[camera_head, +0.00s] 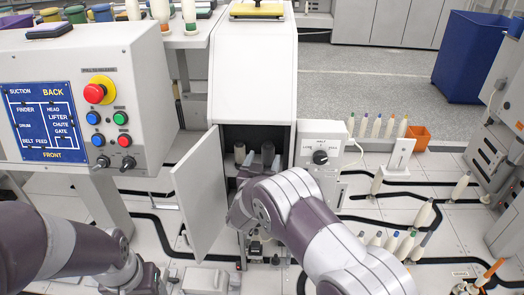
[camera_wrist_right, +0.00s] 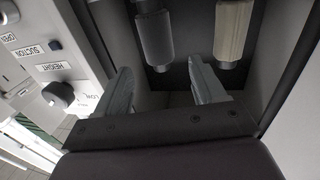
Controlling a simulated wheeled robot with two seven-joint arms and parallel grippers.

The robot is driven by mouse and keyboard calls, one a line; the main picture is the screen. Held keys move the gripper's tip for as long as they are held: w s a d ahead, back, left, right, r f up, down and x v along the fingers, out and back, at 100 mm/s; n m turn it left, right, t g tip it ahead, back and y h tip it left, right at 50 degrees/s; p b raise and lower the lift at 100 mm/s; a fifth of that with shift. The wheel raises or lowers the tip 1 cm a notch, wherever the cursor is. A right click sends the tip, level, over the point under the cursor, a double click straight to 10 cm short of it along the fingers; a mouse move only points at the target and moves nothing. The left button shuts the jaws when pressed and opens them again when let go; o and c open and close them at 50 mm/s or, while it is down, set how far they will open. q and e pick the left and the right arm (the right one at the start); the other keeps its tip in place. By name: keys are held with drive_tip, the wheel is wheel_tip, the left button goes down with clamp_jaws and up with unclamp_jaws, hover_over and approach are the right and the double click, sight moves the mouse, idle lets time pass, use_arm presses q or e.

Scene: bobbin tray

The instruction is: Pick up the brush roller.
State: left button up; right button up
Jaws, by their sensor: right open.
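Two upright rollers stand side by side inside the open cabinet. One is grey (camera_head: 267,153) and the other beige (camera_head: 240,150); I cannot tell for certain which is the brush roller. In the right wrist view the grey one (camera_wrist_right: 157,38) is at the top middle and the beige one (camera_wrist_right: 233,30) at the top right. My right gripper (camera_wrist_right: 163,86) is open, with its two grey fingers apart and nothing between them. The grey roller is beyond the gap between them. In the head view my right wrist hides much of the cabinet's inside. My left gripper is not visible, only its arm.
The white cabinet door (camera_head: 200,190) stands open on the left. A box with a black knob (camera_head: 320,157) is at the opening's right. The control panel (camera_head: 85,110) is at the left. Several bobbins and an orange bin (camera_head: 418,136) stand at the right.

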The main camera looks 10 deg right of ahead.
sight(269, 145)
drive_tip(key=p+x, duration=0.1)
drive_tip(key=x, duration=0.7)
drive_tip(key=shift+w+f, duration=0.15)
drive_tip(key=shift+f, duration=0.05)
drive_tip(key=shift+r, duration=0.15)
drive_tip(key=c, duration=1.1)
